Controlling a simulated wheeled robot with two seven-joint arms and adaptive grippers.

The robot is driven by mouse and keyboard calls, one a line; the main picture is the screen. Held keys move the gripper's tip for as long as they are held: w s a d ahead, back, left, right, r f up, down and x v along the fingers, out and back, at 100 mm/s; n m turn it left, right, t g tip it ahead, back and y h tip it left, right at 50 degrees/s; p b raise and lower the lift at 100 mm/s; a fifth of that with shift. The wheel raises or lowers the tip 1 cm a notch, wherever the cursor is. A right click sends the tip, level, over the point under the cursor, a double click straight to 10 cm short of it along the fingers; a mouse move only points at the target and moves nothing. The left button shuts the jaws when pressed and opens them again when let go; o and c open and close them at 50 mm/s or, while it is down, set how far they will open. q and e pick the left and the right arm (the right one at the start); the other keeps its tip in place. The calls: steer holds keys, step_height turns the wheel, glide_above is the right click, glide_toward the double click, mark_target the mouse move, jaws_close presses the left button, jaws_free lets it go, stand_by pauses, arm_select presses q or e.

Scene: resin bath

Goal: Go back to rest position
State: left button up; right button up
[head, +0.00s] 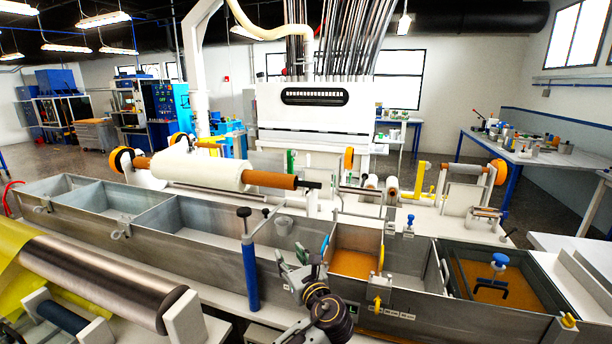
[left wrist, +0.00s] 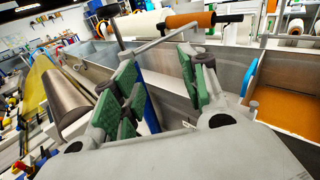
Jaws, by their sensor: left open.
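My left gripper (head: 291,262) is over the near wall of the long metal bath, in front of its middle compartments. In the left wrist view its green-padded fingers (left wrist: 158,64) stand apart, and I see nothing held between them. A blue post (head: 248,270) with a black knob stands just left of the gripper in the head view. In the left wrist view the post (left wrist: 151,110) shows behind the fingers; I cannot tell the exact clearance. My right gripper is in neither view.
The long metal bath (head: 170,243) spans the front, with amber resin (head: 352,263) in a compartment right of my gripper. A steel roller (head: 110,278) with yellow sheet lies front left. A white roll (head: 200,170) on an orange core lies behind the bath.

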arm_select(q)
steer(key=s+a+f+n+g+h, duration=0.2)
steer(key=s+a+f+n+g, duration=0.2)
steer(key=s+f+n, duration=0.3)
steer(key=s+a+f+n+g+h, duration=0.25)
steer(key=s+a+f+n, duration=0.3)
steer(key=f, duration=0.45)
steer(key=s+a+f+n+g+h, duration=0.1)
steer(key=s+a+f+n+g, duration=0.15)
steer(key=s+n, duration=0.35)
steer(key=s+a+f+n+g+h, duration=0.1)
steer(key=s+a+f+n, duration=0.2)
steer(key=s, duration=0.4)
steer(key=s+a+f+n+g+h, duration=0.1)
steer(key=s+a+n+g, duration=0.15)
steer(key=s+n, duration=0.45)
step_height(320, 180, down, 32)
steer(key=s, duration=0.2)
steer(key=s+a+f+g, duration=0.1)
steer(key=s+a+f, duration=0.1)
steer(key=s+f, duration=0.8)
steer(key=s+a+f+g, duration=0.1)
steer(key=s+a+f, duration=0.1)
steer(key=s+f, duration=0.8)
steer(key=s, duration=0.3)
steer(key=shift+a+f+m, duration=0.2)
steer(key=shift+a+m, duration=0.15)
steer(key=shift+a, duration=0.05)
